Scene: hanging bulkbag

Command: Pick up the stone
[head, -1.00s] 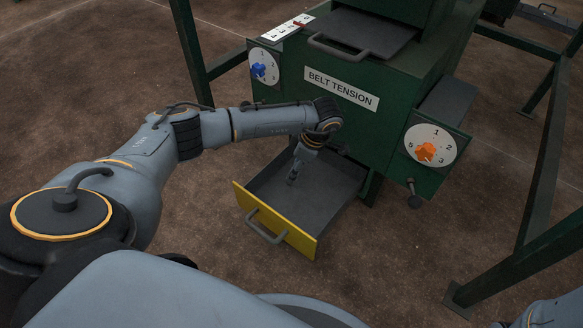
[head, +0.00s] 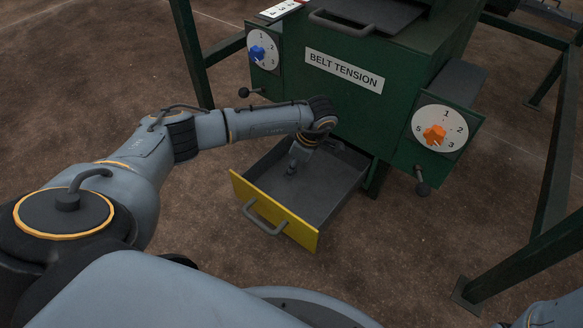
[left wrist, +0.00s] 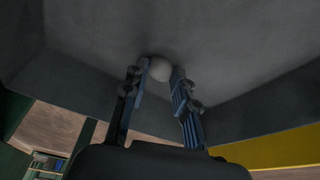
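In the head view my left gripper (head: 291,169) points down inside the drawer (head: 325,193), and the stone is hidden there. My right gripper is not in view.
The drawer's yellow front (head: 272,211) and low side walls surround my left gripper. The green belt tension machine (head: 345,105) stands behind, with a blue dial (head: 257,53) and an orange dial (head: 434,135). A green frame leg (head: 520,258) stands at right.

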